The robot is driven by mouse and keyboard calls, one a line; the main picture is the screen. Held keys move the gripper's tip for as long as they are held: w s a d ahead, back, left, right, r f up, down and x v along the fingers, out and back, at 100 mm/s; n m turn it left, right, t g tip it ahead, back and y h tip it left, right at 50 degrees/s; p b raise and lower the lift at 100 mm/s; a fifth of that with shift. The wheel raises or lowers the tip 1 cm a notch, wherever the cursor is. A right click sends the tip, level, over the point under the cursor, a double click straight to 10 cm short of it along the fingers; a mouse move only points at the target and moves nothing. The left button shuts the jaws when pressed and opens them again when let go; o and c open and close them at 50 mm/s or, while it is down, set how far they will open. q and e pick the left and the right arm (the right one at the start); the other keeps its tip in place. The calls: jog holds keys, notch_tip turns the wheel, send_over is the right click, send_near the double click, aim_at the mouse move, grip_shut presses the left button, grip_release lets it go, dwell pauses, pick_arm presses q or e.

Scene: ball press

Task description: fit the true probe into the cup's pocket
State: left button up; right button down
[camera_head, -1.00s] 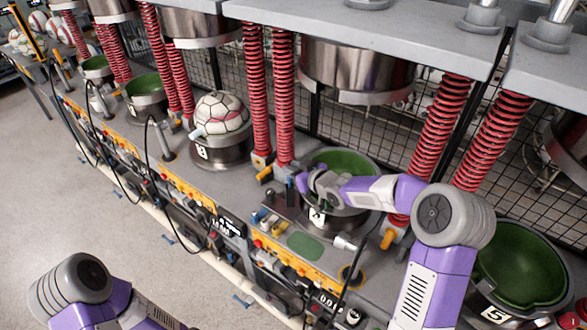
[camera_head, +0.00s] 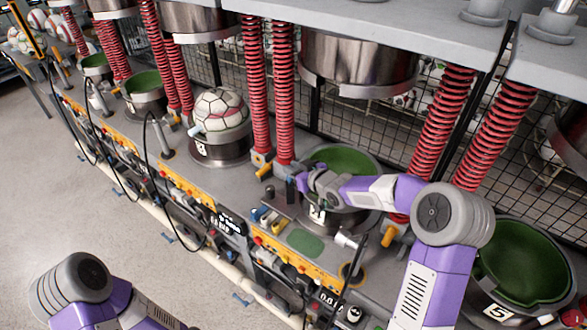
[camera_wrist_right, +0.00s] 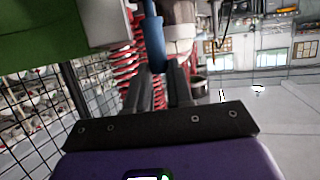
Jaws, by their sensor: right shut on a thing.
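My right gripper (camera_head: 303,184) is at the near left rim of the green-lined cup (camera_head: 350,160). In the right wrist view its fingers (camera_wrist_right: 160,80) are shut on a blue probe (camera_wrist_right: 153,38), which sticks out beyond the fingertips. The probe's far end lies near a pale grey part and a green surface at the top left of that view. The pocket itself is hidden in the head view by my gripper and wrist, so I cannot tell whether the probe touches it. My left arm shows at the lower left; its gripper is outside the view.
Small blue and yellow pieces (camera_head: 265,215) stand on the bench near a green pad (camera_head: 305,243). Another cup holds a ball (camera_head: 221,110); a larger green cup (camera_head: 525,260) is at right.

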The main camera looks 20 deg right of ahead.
jog(key=shift+f, duration=0.15)
jog(key=shift+f+b, duration=0.55)
jog(key=shift+b, duration=0.05)
jog(key=c, duration=0.9)
grip_release()
jog(key=v, duration=0.7)
jog(key=shift+s+d+r+p, duration=0.15)
jog(key=shift+s+p, duration=0.1)
jog(key=shift+p, duration=0.1)
